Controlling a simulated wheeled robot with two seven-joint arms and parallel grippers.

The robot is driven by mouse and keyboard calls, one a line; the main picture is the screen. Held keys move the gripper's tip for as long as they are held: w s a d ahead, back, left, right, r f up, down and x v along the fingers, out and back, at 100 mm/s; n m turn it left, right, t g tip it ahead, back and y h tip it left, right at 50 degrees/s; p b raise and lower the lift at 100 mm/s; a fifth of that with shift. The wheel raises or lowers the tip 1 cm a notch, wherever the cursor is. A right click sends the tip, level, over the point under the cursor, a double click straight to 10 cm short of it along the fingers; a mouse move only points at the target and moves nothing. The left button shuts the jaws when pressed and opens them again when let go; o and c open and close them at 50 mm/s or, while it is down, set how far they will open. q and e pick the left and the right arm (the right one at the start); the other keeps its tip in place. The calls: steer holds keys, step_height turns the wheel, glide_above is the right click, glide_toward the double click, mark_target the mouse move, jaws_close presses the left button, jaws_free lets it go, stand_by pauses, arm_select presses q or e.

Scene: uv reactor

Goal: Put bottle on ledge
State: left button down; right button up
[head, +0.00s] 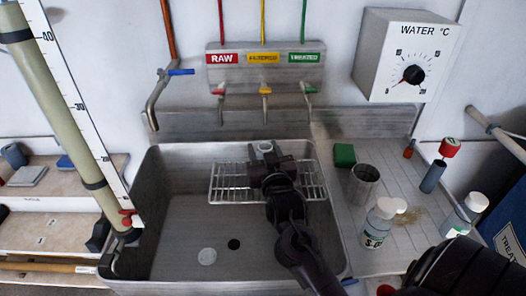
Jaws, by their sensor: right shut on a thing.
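My right gripper (268,163) is over the wire rack in the sink. It is shut on a small pale, round-topped thing (265,147), which looks like a bottle top. The dark jaws hide most of it, so I cannot tell whether it touches the rack. A steel ledge (225,124) runs along the wall behind the sink, under the taps. Two white-capped bottles stand on the drainboard, one labelled bottle (376,230) near the steel cup and another bottle (460,222) farther right. My left gripper is out of view.
A steel cup (363,187), a green block (344,155) and a red-topped grey cylinder (432,178) are on the drainboard (395,165). Three small taps (265,92) hang above the ledge; a blue-handled tap (165,85) is left.

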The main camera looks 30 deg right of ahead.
steer(key=shift+s+f, duration=0.1)
steer(key=o, duration=1)
steer(key=shift+f, duration=0.1)
steer(key=shift+c, duration=0.2)
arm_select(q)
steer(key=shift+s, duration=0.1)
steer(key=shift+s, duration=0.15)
arm_select(e)
steer(key=shift+r, duration=0.2)
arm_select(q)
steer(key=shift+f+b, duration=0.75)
arm_select(e)
steer(key=v, duration=1.1)
steer(key=shift+s+a, duration=0.15)
steer(key=shift+s, duration=0.25)
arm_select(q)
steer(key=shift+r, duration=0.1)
arm_select(e)
steer(key=shift+r, duration=0.15)
